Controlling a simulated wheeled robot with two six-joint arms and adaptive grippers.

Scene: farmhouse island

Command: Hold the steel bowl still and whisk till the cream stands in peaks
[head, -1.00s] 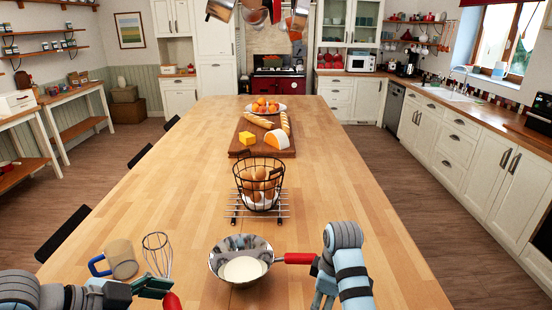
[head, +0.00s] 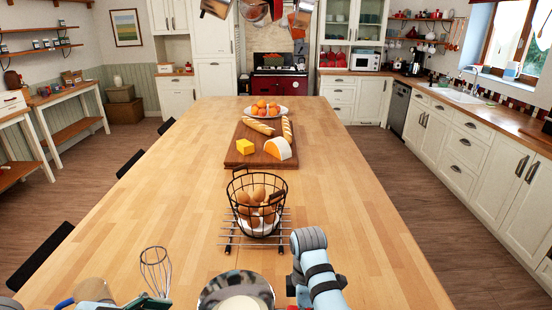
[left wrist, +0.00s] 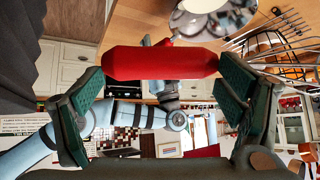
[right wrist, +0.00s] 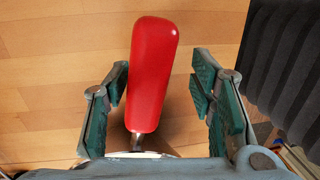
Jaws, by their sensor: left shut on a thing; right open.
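The steel bowl (head: 215,288) with white cream (head: 238,303) stands on the island at the picture's bottom edge, partly cut off. The whisk (head: 156,268) is left of it, its wire loops raised and apart from the bowl. My left gripper (left wrist: 160,82) is shut on the whisk's red handle (left wrist: 160,62). The bowl (left wrist: 202,5) also shows at the top of the left wrist view. In the right wrist view, the bowl's red handle (right wrist: 152,75) lies between the spread fingers of my right gripper (right wrist: 162,85), which is open.
A wire basket of eggs (head: 258,205) on a rack (head: 228,240) stands just behind the bowl. A board (head: 262,160) with cheese and bread lies farther back. The island top is clear on both sides.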

